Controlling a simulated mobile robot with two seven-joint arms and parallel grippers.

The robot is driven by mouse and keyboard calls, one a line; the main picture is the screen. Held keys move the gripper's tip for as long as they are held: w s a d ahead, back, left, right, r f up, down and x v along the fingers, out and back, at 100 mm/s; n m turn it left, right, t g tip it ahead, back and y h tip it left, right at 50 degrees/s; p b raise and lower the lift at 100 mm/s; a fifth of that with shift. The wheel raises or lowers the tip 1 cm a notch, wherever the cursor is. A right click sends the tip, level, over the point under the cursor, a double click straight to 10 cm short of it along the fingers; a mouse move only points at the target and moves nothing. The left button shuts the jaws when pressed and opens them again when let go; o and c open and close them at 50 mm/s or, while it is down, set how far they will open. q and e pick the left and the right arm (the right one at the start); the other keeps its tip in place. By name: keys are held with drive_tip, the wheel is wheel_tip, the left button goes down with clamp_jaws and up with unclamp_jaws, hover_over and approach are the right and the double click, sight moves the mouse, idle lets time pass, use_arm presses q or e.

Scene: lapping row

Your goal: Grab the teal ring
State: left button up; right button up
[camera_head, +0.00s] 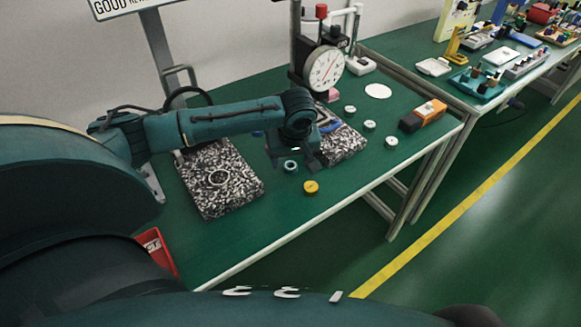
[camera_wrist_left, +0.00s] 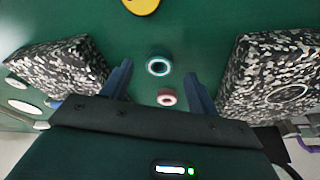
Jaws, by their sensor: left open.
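The teal ring (camera_head: 290,167) lies on the green bench top, just below my left gripper (camera_head: 291,160) in the head view. In the left wrist view the teal ring (camera_wrist_left: 158,66) has a pale rim around a dark hole. It shows between the tips of my left gripper (camera_wrist_left: 158,73), with a gap on either side. The left gripper is open and empty above the bench. My right gripper is in neither view.
A small pink ring (camera_wrist_left: 167,97) lies close by, between the fingers. Speckled stone blocks (camera_head: 218,180) (camera_wrist_left: 280,85) flank the gripper. A yellow disc (camera_head: 311,187) lies near the front edge. A dial gauge (camera_head: 324,69), white-topped discs (camera_head: 370,126) and an orange-black block (camera_head: 422,115) stand right.

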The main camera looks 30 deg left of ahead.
use_arm(q)
drive_tip(key=shift+x, duration=1.05)
drive_tip(key=c, duration=1.1)
